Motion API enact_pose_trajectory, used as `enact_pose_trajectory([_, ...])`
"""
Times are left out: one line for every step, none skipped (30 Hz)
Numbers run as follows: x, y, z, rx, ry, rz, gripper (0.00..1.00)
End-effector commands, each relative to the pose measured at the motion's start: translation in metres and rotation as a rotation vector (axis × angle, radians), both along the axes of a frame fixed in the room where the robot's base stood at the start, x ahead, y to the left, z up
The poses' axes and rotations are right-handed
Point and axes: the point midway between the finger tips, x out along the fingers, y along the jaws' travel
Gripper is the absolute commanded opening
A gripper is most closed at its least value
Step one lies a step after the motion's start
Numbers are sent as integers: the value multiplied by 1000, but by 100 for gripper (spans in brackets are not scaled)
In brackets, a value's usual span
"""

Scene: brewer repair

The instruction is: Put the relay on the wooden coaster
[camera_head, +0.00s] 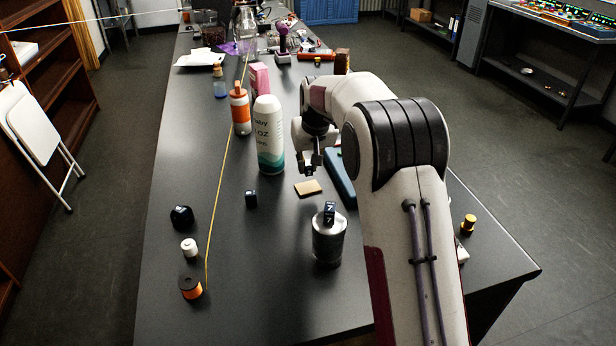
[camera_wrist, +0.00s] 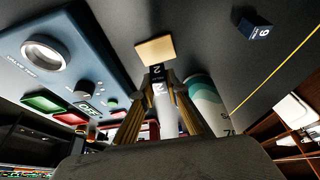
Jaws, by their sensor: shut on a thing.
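My gripper (camera_head: 310,166) is shut on a small dark block, the relay (camera_wrist: 157,73), with a white "2" on it. In the wrist view the relay sits between the fingertips, with the wooden coaster (camera_wrist: 155,49) just beyond it. In the head view the coaster (camera_head: 308,187) lies flat and bare on the dark bench, just in front of the gripper. The relay appears held above the bench, close to the coaster; the exact height is hard to tell. In the head view the relay is hard to make out.
A white bottle (camera_head: 268,135) stands left of the gripper; a blue device (camera_head: 340,176) lies right. A metal can (camera_head: 328,240) with a black "7" block (camera_head: 329,212) on top stands in front. Another dark block (camera_head: 251,198) lies left of the coaster. A yellow cord (camera_head: 219,173) crosses the bench.

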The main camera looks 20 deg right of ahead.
Motion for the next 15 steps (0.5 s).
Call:
enact_pose_trajectory([0,0,-3,0,0,0,0])
enact_pose_trajectory([0,0,-4,0,0,0,0])
enact_pose_trajectory([0,0,-4,0,-1,0,0])
enact_pose_trajectory([0,0,-4,0,-1,0,0])
enact_pose_trajectory([0,0,-5,0,-1,0,0])
enact_pose_trajectory([0,0,-4,0,-2,0,0])
enact_pose_trajectory([0,0,-4,0,-1,0,0])
enact_pose_trajectory([0,0,-4,0,-1,0,0])
enact_pose_trajectory([0,0,-4,0,-1,0,0])
enact_pose_trajectory([0,0,-4,0,-1,0,0])
enact_pose_trajectory([0,0,-4,0,-1,0,0])
enact_pose_trajectory([0,0,-5,0,-1,0,0])
enact_pose_trajectory([0,0,-6,0,-1,0,0])
enact_pose_trajectory([0,0,-7,0,-1,0,0])
enact_pose_trajectory([0,0,-9,0,0,0,0])
